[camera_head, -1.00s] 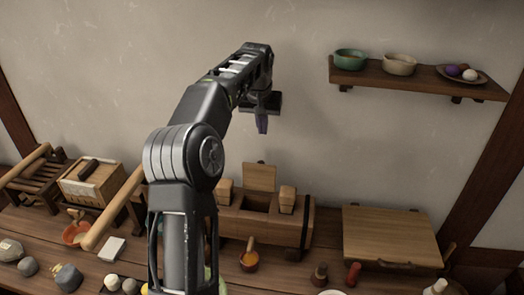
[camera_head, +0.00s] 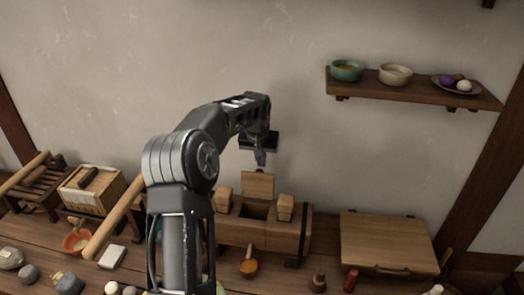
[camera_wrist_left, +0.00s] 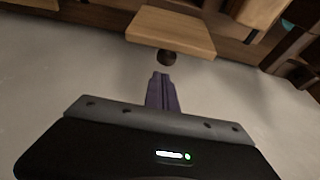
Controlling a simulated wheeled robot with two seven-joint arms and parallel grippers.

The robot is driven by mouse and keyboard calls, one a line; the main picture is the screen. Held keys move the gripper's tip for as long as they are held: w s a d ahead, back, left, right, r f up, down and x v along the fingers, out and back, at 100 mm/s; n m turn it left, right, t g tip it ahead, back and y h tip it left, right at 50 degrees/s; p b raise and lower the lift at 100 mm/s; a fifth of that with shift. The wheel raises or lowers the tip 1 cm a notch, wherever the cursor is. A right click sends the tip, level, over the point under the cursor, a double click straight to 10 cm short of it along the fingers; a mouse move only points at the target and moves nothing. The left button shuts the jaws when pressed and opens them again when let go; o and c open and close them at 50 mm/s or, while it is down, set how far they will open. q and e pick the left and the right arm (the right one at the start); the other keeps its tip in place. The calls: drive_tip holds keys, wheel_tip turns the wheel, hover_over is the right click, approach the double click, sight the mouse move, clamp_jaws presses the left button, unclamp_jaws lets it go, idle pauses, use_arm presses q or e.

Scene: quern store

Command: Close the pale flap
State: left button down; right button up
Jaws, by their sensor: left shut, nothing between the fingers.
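The pale flap (camera_head: 258,186) stands raised at the back of a wooden box (camera_head: 290,235) on the bench, with a dark opening in front of it. My left gripper (camera_head: 260,158) is shut and empty, just above and behind the flap's top edge. In the left wrist view the purple fingertips (camera_wrist_left: 161,80) are together and point at a small dark knob (camera_wrist_left: 167,57) by the edge of the pale flap (camera_wrist_left: 172,30). A small gap seems to separate fingertips and knob. My right gripper is not in view.
Two wooden blocks, one of them at the right (camera_head: 286,206), flank the flap. A wall shelf (camera_head: 420,93) with bowls hangs at the upper right. A wooden board (camera_head: 388,245) lies to the right. A ladle (camera_head: 249,265) and several small items lie in front.

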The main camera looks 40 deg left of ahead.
use_arm(q)
drive_tip(key=shift+s+d, duration=0.25)
drive_tip(key=shift+s, duration=0.2)
drive_tip(key=shift+f, duration=0.1)
